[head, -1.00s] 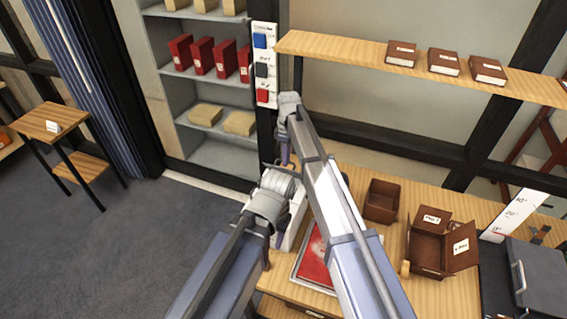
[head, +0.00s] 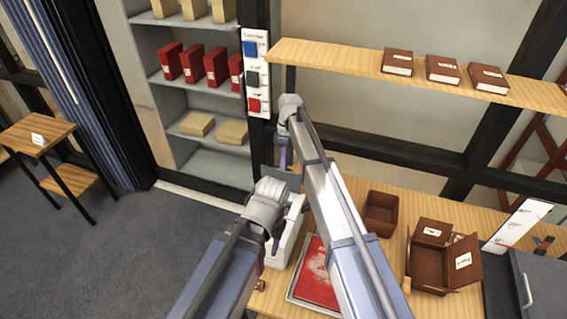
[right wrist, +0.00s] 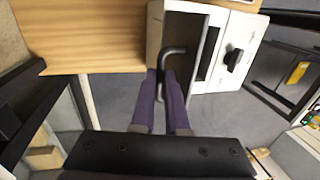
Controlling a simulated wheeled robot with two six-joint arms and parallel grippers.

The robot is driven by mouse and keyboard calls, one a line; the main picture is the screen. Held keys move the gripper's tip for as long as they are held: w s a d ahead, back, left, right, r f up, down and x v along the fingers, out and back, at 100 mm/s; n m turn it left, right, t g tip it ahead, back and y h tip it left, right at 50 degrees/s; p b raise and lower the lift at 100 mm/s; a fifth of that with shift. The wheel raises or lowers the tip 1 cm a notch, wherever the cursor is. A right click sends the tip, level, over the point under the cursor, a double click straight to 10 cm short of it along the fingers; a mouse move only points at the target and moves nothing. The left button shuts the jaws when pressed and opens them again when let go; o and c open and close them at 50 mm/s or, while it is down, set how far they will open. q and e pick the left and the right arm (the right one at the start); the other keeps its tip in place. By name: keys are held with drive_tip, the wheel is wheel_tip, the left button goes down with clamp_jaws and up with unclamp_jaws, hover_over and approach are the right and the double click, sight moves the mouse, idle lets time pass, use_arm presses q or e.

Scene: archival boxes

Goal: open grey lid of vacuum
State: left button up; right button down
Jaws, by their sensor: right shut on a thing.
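The vacuum is a white box (head: 288,238) on the wooden table, partly hidden by my arms; in the right wrist view its white top (right wrist: 231,52) carries a black knob and a dark slot. Its grey lid (head: 283,180) shows as a raised panel at the box's far side. In the right wrist view the lid (right wrist: 190,32) has a dark bar handle. My right gripper (right wrist: 168,76) is shut on that handle, its purple fingers on either side of it. My left arm reaches in front of the box; its fingers are mostly hidden and their state is unclear.
A red sheet in a tray (head: 318,275) lies right of the vacuum. A brown open box (head: 381,212) and a larger lidded one (head: 428,264) stand further right. A wall shelf (head: 340,60) with brown boxes runs above the table. Open floor (head: 130,250) lies left.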

drive_tip(key=shift+w+d+f+g+y+b, duration=0.15)
drive_tip(key=shift+w+f+g+y+b, duration=0.1)
drive_tip(key=shift+w+g+b, duration=0.3)
drive_tip(key=shift+w+d+f+g+y+b, duration=0.15)
drive_tip(key=shift+w+f+g+b, duration=0.2)
drive_tip(key=shift+g+b, duration=0.3)
drive_tip(key=shift+w+r, duration=0.1)
drive_tip(key=c, duration=0.9)
unclamp_jaws()
drive_tip(key=shift+r, duration=0.1)
drive_tip(key=p+v, duration=0.7)
drive_tip(key=shift+w+d+r, duration=0.1)
drive_tip(key=shift+w+r, duration=0.15)
drive_tip(key=shift+r, duration=0.05)
